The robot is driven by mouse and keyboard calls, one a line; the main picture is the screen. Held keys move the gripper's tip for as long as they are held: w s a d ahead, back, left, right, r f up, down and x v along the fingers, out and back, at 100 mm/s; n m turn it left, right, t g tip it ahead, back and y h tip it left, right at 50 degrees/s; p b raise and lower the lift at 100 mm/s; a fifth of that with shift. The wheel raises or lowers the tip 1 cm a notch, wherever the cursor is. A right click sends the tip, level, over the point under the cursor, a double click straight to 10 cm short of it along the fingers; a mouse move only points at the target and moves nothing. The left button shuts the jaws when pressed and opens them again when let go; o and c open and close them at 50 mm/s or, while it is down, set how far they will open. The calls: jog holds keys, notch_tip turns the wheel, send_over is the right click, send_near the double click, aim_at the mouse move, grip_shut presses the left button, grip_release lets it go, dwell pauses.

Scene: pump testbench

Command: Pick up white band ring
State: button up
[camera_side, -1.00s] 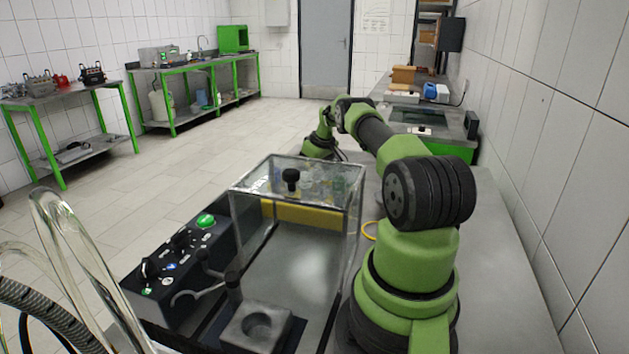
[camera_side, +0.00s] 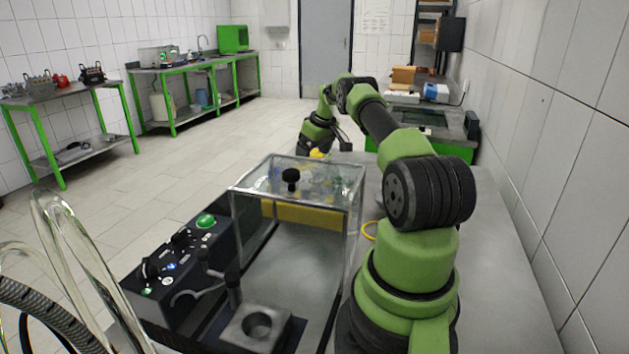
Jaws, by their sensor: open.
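I cannot make out a white band ring in this view. A yellow ring (camera_side: 369,230) lies on the grey bench top, partly hidden behind my arm's base. My gripper (camera_side: 309,149) is at the far end of my arm, above and behind the clear box. It is small and dark here and its fingertips are hard to see; it is open, with nothing visible in it. A small yellow thing (camera_side: 317,153) shows just beside it, over the box's far edge. Small items behind the clear lid are blurred.
The clear box (camera_side: 285,235) with a black knob (camera_side: 291,178) stands left of my arm. A control panel (camera_side: 180,255) with a green button and a metal block (camera_side: 255,328) are near it. The bench right of my arm (camera_side: 500,260) is bare.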

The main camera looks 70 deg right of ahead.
jog(key=s+a+n, duration=0.1)
jog(key=s+a, duration=0.1)
jog(key=s, duration=0.2)
jog(key=shift+t, duration=0.4)
jog(key=shift+d+x, duration=0.15)
jog(key=shift+x, duration=2)
jog(key=shift+d+x, duration=0.2)
jog(key=shift+x, duration=1.9)
jog(key=shift+r, duration=0.1)
jog(key=c, duration=1.1)
